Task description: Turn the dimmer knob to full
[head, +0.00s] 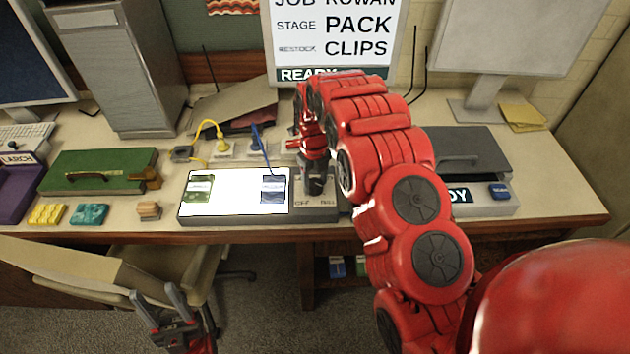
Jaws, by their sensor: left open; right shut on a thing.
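The lit white light box (235,200) lies near the table's front edge, with a grey dimmer panel (318,212) at its right end. The panel carries small labels, one at its left and one at its right. My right gripper (315,186) points down over this panel and is shut on the dimmer knob, which is mostly hidden by the gripper. The knob's setting cannot be read. My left gripper (156,294) is open and empty, low in front of the table near a chair.
Two patterned pieces lie on the light box. A green lidded case (95,160) stands at the left, and a dark-lidded box (470,150) at the right. Yellow and blue cables (213,127) run behind the light box. A sign (335,40) stands behind my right arm.

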